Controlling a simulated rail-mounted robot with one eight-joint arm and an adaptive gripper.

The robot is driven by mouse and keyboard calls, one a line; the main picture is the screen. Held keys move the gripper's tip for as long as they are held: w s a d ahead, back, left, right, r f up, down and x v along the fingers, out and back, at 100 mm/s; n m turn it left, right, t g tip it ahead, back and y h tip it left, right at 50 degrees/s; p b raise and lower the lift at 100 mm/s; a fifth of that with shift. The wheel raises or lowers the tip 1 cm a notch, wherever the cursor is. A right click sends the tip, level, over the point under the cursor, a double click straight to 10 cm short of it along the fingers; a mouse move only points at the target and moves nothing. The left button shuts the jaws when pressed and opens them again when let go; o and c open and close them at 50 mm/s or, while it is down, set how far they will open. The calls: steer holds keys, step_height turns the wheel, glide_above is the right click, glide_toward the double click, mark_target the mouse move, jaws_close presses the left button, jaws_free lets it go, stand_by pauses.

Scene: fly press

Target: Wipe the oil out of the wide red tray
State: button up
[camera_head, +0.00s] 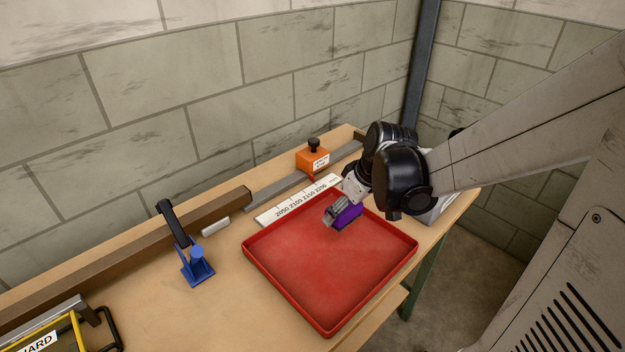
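The wide red tray (318,323) lies on the wooden bench. Its floor looks red with slightly darker, blotchy patches; I cannot tell for sure which of them is oil. My gripper (338,220) is over the back part of the tray, near its rear corner. A purple block-like thing (349,215) is at the fingers, low over the tray floor. The fingers look closed on it, and I cannot tell whether it touches the floor. My wrist hides part of the tray's back right rim.
A white scale strip (297,200) lies behind the tray. An orange block (313,160) with a black knob stands on the rail behind. A blue clamp-like stand (196,265) is left of the tray. A yellow-framed guard (50,338) is front left. A wall closes the back.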

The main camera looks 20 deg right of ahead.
steer(key=shift+r, duration=0.15)
steer(key=shift+r+p, duration=1.1)
steer(key=shift+r, duration=0.4)
steer(key=shift+w, duration=0.15)
